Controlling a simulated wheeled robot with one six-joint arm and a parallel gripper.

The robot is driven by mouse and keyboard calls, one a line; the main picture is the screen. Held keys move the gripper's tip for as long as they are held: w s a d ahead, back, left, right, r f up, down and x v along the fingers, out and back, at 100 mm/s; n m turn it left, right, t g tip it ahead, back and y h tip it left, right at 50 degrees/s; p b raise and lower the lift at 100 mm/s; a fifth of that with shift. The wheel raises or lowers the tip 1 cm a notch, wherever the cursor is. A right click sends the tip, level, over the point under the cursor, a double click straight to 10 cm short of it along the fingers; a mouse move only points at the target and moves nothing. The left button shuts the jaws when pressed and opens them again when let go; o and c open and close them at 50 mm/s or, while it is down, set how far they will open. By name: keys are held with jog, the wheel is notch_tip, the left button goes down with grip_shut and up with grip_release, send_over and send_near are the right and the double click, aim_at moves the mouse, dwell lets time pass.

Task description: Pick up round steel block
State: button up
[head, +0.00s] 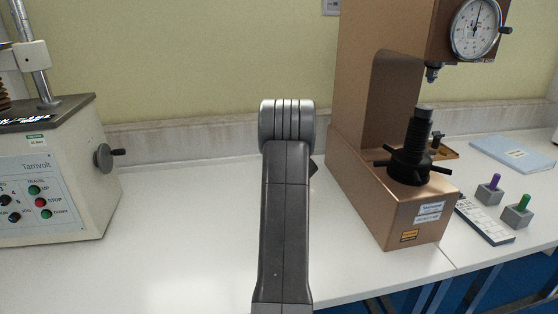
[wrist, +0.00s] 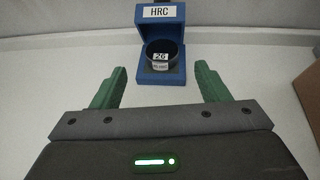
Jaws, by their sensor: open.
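The round steel block (wrist: 155,47) is a dark, short cylinder with a white label reading 26. It sits in an open blue box (wrist: 144,72) whose raised lid carries an HRC label, at the top middle of the wrist view. My gripper (wrist: 162,67) is open, its two green fingers apart and pointing towards the box. The block lies ahead, between the finger lines, and nothing is between the fingers. In the head view my arm stands in the middle; the block, box and fingers are hidden there.
A copper-coloured hardness tester (head: 352,150) with a dial stands to the right; its side edge shows in the wrist view (wrist: 309,88). A grey Tarnvolt machine (head: 60,180) stands left. Small blocks with coloured handles (head: 515,216) lie far right. The white bench (head: 170,235) is clear between the machines.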

jog(key=shift+p+x, duration=0.65)
jog(key=shift+x, duration=2.05)
jog(key=shift+d, duration=0.15)
jog(key=c, duration=1.1)
jog(key=shift+c, duration=0.7)
jog(key=shift+r, duration=0.1)
